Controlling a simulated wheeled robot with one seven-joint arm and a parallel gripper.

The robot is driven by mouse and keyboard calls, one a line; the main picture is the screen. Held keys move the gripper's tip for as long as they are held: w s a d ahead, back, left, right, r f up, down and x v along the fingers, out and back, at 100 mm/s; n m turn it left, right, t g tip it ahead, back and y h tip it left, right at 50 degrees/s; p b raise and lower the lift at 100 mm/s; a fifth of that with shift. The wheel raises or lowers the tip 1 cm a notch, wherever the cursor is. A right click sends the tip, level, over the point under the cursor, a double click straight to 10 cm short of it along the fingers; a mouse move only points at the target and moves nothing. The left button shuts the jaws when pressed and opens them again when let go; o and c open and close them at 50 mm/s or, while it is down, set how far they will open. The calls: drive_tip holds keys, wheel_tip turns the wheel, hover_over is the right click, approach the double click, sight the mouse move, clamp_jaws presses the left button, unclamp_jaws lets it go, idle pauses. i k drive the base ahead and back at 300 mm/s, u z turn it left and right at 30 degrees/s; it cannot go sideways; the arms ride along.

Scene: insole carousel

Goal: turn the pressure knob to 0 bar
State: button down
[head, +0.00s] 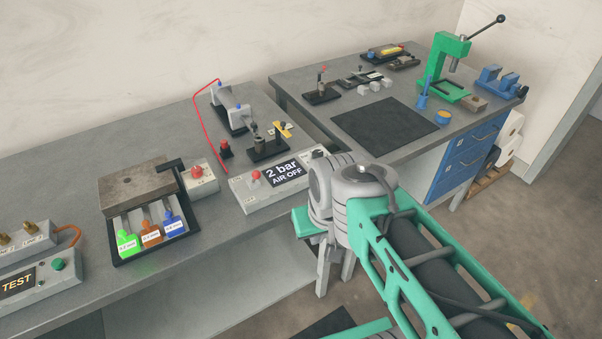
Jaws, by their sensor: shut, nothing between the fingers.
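The pressure unit is a long pale grey box (262,198) near the front edge of the left bench. Its dark display (286,174) reads "2 bar" and "AIR OFF". A red mushroom button (254,176) stands at its left end. My arm's grey joint covers part of its right end. I cannot make out the pressure knob. My gripper is not visible; the grey joint and green link of my arm fill the middle and lower right of the head view.
Left of the unit are a red-button box (199,179), a rack with green, orange and blue tags (152,231) and a TEST box (40,282). Behind it stands a clamp fixture (267,147). A green press (448,65) is on the right bench.

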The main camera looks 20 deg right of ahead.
sight(317, 153)
drive_tip(key=u, duration=0.55)
drive_tip(key=k, duration=1.3)
drive_tip(key=z, duration=0.05)
drive_tip(key=i, duration=1.4)
drive_tip(key=u, duration=0.9)
drive_tip(key=i, duration=0.45)
drive_tip(key=u, duration=0.45)
